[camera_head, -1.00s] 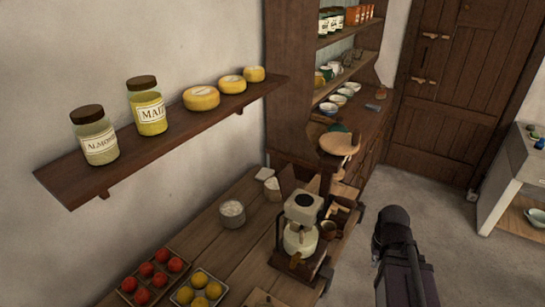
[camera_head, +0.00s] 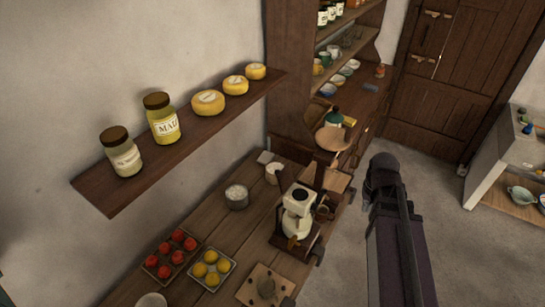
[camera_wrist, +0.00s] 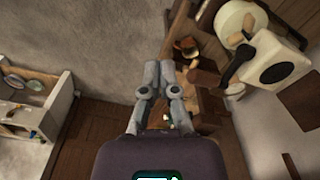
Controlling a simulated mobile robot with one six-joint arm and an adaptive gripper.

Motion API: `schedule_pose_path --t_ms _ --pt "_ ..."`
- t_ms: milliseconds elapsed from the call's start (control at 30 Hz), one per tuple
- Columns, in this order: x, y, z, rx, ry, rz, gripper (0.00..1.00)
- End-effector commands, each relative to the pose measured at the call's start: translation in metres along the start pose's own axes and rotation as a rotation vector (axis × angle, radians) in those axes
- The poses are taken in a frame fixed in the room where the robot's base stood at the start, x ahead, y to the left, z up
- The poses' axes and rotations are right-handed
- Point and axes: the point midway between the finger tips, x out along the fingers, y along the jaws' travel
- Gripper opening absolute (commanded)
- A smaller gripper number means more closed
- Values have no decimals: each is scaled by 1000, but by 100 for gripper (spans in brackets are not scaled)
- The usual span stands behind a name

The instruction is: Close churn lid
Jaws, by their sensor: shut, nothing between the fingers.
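I cannot clearly identify the churn. A cream appliance (camera_head: 298,205) with a square top and a dark round spot on it stands on a wooden base on the counter. It also shows in the wrist view (camera_wrist: 272,73), right of my gripper. A round wooden disc (camera_head: 333,138) stands out beside the dresser; whether it is the churn lid I cannot tell. My gripper (camera_wrist: 161,68) is shut and empty, its fingers together and apart from the appliance. In the head view my arm reaches up at the right over the floor, and my fingers are not clearly visible.
The counter (camera_head: 215,225) holds a red fruit tray (camera_head: 170,255), a yellow fruit tray (camera_head: 212,268) and a metal tin (camera_head: 237,196). A wall shelf (camera_head: 190,140) bears jars and cheeses. A dresser (camera_head: 295,80) stands behind. A white unit (camera_head: 490,185) stands right; floor between is clear.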

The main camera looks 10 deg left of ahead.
Motion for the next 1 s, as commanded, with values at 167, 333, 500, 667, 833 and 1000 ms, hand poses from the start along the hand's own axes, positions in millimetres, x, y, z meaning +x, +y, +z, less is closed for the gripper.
schedule_pose_path --t_ms 167,333,500,667,833,1000 --pt "-38 -21 -27 -79 2 2 0" --pt "-53 -62 -64 -223 -2 7 0" --pt "-54 -113 -96 -383 -9 14 0" --pt "-53 -172 -124 -552 -19 19 0" --pt "-52 -242 -147 -733 -29 26 0" --pt "-52 -303 -160 -884 -37 33 0"
